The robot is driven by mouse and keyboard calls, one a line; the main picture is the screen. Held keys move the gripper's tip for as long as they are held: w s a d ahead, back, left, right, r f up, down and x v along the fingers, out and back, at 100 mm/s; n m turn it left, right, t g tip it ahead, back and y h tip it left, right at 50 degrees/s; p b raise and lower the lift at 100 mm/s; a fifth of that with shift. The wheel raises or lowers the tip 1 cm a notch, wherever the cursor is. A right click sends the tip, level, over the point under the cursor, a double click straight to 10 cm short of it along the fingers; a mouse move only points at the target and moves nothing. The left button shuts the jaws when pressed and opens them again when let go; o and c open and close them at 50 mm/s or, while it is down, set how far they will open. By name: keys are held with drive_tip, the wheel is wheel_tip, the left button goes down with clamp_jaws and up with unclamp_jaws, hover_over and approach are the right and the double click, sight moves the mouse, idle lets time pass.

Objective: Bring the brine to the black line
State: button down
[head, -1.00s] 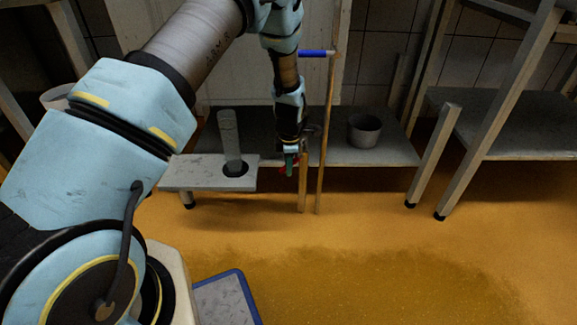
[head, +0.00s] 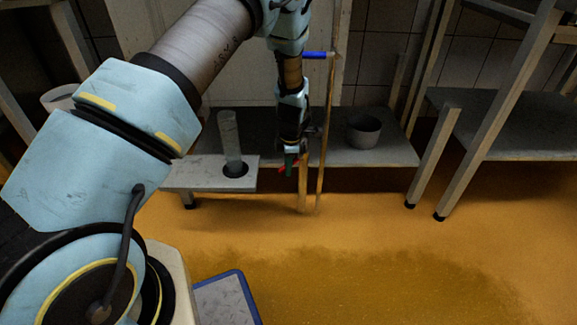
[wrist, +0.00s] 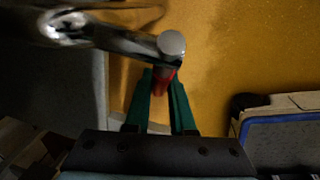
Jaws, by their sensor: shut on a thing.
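A tall clear cylinder (head: 230,140) stands upright on a dark round base on the small grey shelf at the left of the bench. Its liquid level and any black line are too small to tell. My gripper (head: 289,166), with green fingers, is just right of the cylinder, in front of the bench. In the wrist view the fingers (wrist: 161,82) are shut on a red handle (wrist: 163,76) below a shiny metal tap (wrist: 130,40) with a round end. Part of the handle is hidden between the fingers.
A grey pot (head: 363,132) stands on the bench (head: 390,153) to the right. An upright wooden post with a blue-ended bar (head: 320,54) is close to the right of my gripper. A blue-edged tray (head: 225,300) lies in front. The orange floor at right is open.

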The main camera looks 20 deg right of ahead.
drive_tip(key=shift+w+a+r+t+y+p, duration=0.1)
drive_tip(key=shift+a+r+t+y+p, duration=0.15)
drive_tip(key=shift+r+t+y+p, duration=0.55)
drive_tip(key=y, duration=0.1)
drive_tip(key=r+y, duration=0.1)
drive_tip(key=shift+w+a+t+y+p, duration=0.15)
drive_tip(key=shift+a+t+y+p, duration=0.15)
drive_tip(key=shift+p, duration=0.05)
drive_tip(key=shift+w+a+r+m+t+y+b, duration=0.15)
drive_tip(key=shift+r+t+y, duration=0.15)
drive_tip(key=shift+y, duration=0.2)
drive_tip(key=shift+a+r+m+t+y+b, duration=0.15)
drive_tip(key=shift+r+t+y, duration=0.1)
drive_tip(key=shift+y, duration=0.25)
drive_tip(key=shift+r+t+y+b, duration=0.35)
drive_tip(key=shift+r+y+b, duration=0.05)
drive_tip(key=shift+r+y, duration=0.3)
drive_tip(key=c, duration=0.8)
unclamp_jaws()
drive_tip(key=shift+o, duration=0.2)
drive_tip(key=p+v, duration=0.2)
drive_tip(key=v, duration=0.8)
drive_tip(key=shift+d+r, duration=0.25)
drive_tip(key=shift+d, duration=0.05)
